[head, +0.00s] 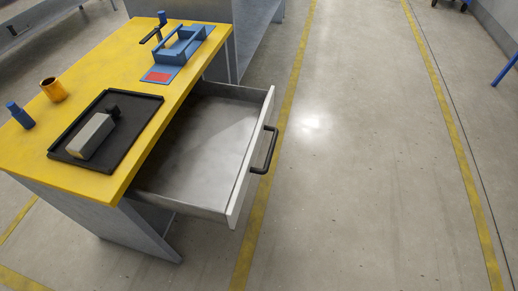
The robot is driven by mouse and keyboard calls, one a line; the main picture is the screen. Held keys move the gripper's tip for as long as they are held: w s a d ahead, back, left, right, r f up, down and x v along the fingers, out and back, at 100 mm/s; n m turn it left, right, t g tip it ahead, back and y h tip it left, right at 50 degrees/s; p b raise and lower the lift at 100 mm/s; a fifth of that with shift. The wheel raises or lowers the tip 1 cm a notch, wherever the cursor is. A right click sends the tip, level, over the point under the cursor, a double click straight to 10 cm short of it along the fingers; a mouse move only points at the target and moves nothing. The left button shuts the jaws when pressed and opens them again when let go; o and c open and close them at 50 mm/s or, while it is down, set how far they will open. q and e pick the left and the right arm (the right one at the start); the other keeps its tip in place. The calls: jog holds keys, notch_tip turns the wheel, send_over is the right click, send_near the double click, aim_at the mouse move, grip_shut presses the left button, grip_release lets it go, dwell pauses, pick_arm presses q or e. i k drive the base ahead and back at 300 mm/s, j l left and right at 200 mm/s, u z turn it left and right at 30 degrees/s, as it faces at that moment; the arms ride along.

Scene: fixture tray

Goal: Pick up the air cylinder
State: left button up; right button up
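A grey, elongated block (91,136) with a dark piece (112,111) at its far end lies in a shallow black tray (142,100) on the yellow tabletop. It looks like the air cylinder, though the frame does not make this certain. It lies slanted, with its far end towards the upper right. Neither of my grippers shows in the head view.
The yellow table (105,63) also bears an orange cup (54,90), a blue cylindrical piece (20,115), another upright blue piece (162,18), a dark bar-shaped piece (150,36) and a blue fixture (185,44). A drawer (240,163) stands open, empty.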

aim_at(88, 140)
jog(key=u, duration=1.3)
jog(key=i+j+z, duration=0.45)
jog(key=j, duration=0.25)
jog(key=i+j+z, duration=0.1)
jog(key=j+z, duration=0.15)
jog(key=j, duration=0.15)
jog(key=i+j+z, duration=0.1)
jog(key=j+z, duration=0.15)
jog(key=j, duration=0.2)
jog(key=i+j+z, duration=0.1)
jog(key=j+z, duration=0.15)
jog(key=j, duration=0.2)
